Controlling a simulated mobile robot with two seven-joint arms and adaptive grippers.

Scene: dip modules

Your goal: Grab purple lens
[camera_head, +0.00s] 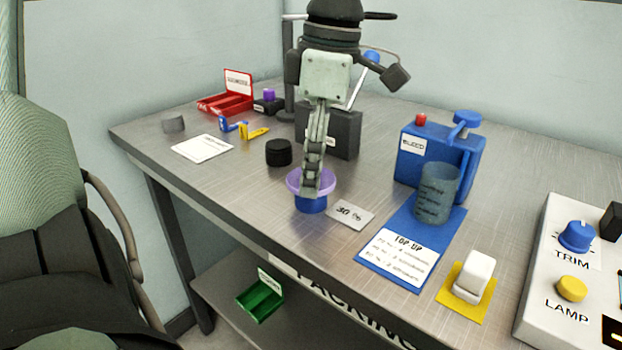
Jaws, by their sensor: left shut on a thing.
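The purple lens (294,182) is a shallow, see-through purple disc. It is at or just above the top of a small blue round base (311,204) near the table's front edge; I cannot tell whether they touch. My left gripper (311,188) points straight down from above and is seen edge-on. Its fingertips are shut on the lens and hide its middle. My right gripper is not in view.
A black cylinder (278,152) and a card marked 30 (350,214) lie close by. A dark box (343,134) stands behind. To the right are a blue device (413,165), a clear beaker (437,195) and a control panel (550,240). A red tray (226,104) is at back left.

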